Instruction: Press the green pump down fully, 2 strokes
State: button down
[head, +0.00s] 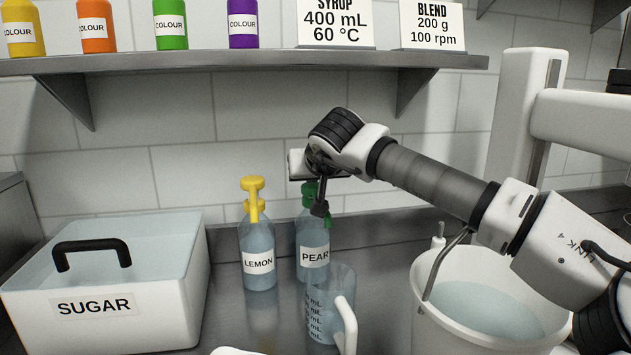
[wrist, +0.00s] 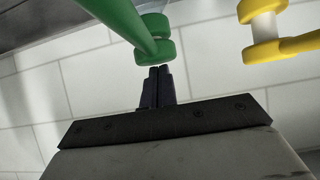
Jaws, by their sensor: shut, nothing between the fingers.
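The green pump (head: 309,190) tops the PEAR bottle (head: 312,247), which stands upright on the steel counter. My gripper (head: 320,207) is at the pump head and partly hides it in the head view. In the wrist view, my gripper's fingertips (wrist: 160,70) are together, with nothing between them. They are right at the green pump head (wrist: 155,40); I cannot tell if they touch it. The yellow pump (head: 253,192) on the LEMON bottle (head: 258,255) stands to the left, and it also shows in the wrist view (wrist: 280,45).
A clear measuring jug (head: 325,300) stands in front of the PEAR bottle. A white SUGAR bin (head: 105,305) is at the left. A white bucket of liquid (head: 425,320) is at the right under my arm. A shelf (head: 230,62) with colour bottles runs above.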

jog(key=shift+f, duration=0.15)
jog(key=shift+r+p, duration=1.65)
jog(key=shift+r, duration=0.35)
